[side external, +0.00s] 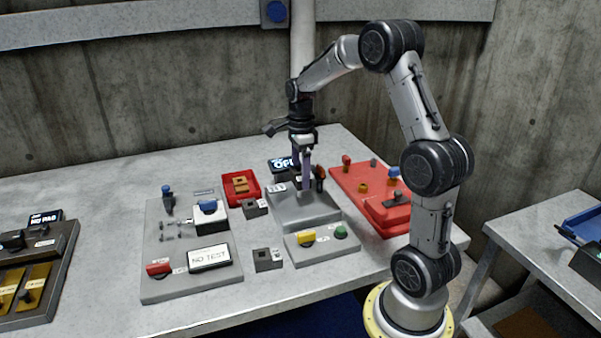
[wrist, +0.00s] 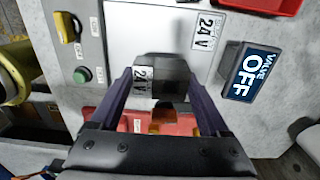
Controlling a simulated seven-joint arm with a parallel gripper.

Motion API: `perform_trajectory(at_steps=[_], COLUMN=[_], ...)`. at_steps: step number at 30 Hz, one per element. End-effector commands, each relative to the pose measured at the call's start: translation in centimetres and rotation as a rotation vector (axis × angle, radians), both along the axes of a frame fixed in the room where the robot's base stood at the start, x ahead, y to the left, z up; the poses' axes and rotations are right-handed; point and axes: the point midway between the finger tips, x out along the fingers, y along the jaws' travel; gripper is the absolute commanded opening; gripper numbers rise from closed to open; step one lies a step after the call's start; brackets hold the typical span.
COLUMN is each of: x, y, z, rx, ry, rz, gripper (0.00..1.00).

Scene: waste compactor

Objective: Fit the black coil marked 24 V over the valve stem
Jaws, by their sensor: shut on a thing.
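My gripper (wrist: 162,82) is shut on the black coil (wrist: 172,72), which sits between the two fingers in the wrist view. A white 24 V label (wrist: 142,84) shows on its left part. In the side external view my gripper (side external: 304,184) points down over the grey valve plate (side external: 305,208); the coil is mostly hidden there. The valve stem is not visible in either view. I cannot tell whether the coil is around it or above it. The plate bears its own 24 V label (wrist: 208,32). The valve display (wrist: 252,72) reads OFF.
A red tray (side external: 227,184) holds orange parts. A red board (side external: 350,188) with parts lies to the right. A yellow switch (side external: 306,238) and green button (side external: 340,232) stand in front.

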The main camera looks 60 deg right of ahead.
Motion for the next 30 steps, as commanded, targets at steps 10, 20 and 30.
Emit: perform_trajectory(at_steps=[10, 20, 30], x=[0.0, 0.0, 0.0], y=[0.0, 0.0, 0.0], z=[0.1, -0.3, -1.1], rx=[-0.001, -0.001, -0.001], ry=[-0.001, -0.001, -0.001], rz=[0.000, 0.000, 0.000], gripper=[0.13, 0.13, 0.13])
